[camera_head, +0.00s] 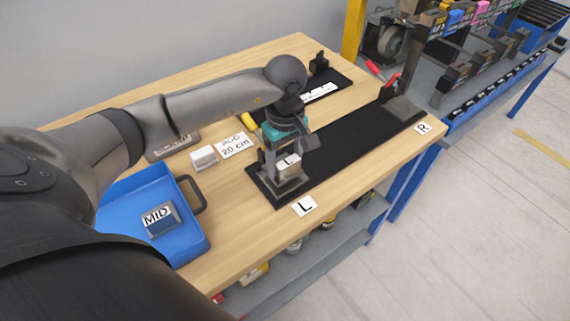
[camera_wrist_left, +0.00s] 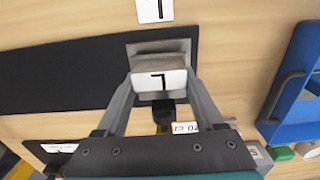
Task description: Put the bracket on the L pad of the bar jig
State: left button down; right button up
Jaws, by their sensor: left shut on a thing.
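The bar jig (camera_head: 345,147) is a long black base on the wooden table, with a grey pad at each end. My left gripper (camera_head: 287,157) points down over the L pad (camera_head: 287,187), at the near end by the L card (camera_head: 305,206). It is shut on a grey bracket (camera_head: 289,168) with a white L label. In the left wrist view the bracket (camera_wrist_left: 160,82) sits between the fingers, in front of the grey pad (camera_wrist_left: 168,46). I cannot tell whether the bracket touches the pad. My right gripper is not in view.
A blue tray (camera_head: 195,225) holds a block marked MID (camera_head: 160,219). A small white-topped block (camera_head: 204,157) and a 20 cm card (camera_head: 236,146) lie left of the jig. A red-handled clamp (camera_head: 388,86) stands at the R end. Another black fixture (camera_head: 325,87) lies behind.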

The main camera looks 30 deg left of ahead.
pick_arm(q)
jog(key=shift+f, duration=0.8)
grip_release()
jog(key=shift+r, duration=0.1)
notch_tip(320, 180, up, 12)
jog(key=shift+f, duration=0.1)
